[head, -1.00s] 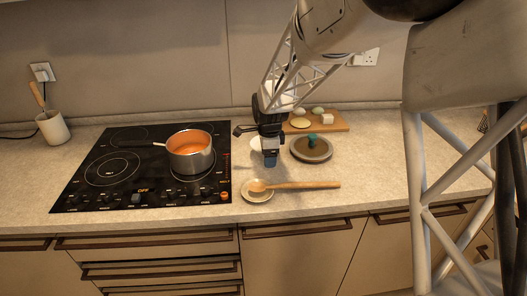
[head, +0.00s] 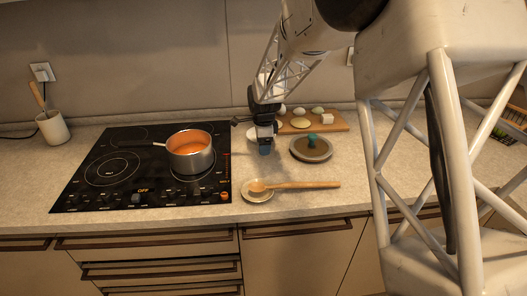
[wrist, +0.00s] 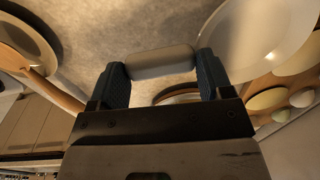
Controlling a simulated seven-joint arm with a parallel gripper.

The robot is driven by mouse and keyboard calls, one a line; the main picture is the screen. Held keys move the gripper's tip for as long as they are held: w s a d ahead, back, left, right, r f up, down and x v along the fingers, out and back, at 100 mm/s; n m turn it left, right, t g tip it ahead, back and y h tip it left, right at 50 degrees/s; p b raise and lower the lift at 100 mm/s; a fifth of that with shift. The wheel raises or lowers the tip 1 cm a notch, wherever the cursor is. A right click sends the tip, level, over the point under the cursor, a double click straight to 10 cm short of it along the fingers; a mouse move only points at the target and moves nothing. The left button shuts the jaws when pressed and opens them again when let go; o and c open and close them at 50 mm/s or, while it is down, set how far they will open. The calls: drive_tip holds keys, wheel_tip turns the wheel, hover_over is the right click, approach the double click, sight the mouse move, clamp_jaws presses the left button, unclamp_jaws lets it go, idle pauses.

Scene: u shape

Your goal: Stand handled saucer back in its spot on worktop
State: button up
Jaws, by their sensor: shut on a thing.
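The handled saucer (head: 251,134) is a pale dish just left of and behind my gripper (head: 265,149), partly hidden by it in the head view. In the wrist view its wide pale bowl (wrist: 262,30) fills the upper right. My gripper (wrist: 160,78) is shut on a pale rounded handle (wrist: 160,62) between its two blue fingertips. The join between handle and dish is not clear. My gripper is low over the worktop (head: 350,190), right of the hob. I cannot tell whether the saucer touches the surface.
A round lid (head: 311,154) with a teal knob lies close on the right. A small plate (head: 257,197) with a wooden spoon (head: 305,185) lies in front. A board (head: 325,126) with eggs stands behind. A pot (head: 190,158) sits on the hob (head: 112,160) at left.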

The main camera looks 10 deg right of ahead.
drive_tip(key=shift+f, duration=1.75)
drive_tip(key=shift+f, duration=0.1)
drive_tip(key=o, duration=1.5)
drive_tip(key=shift+c, duration=0.2)
drive_tip(key=r, duration=0.8)
drive_tip(key=s+r, duration=0.1)
drive_tip(key=r, duration=0.3)
drive_tip(key=shift+r, duration=0.1)
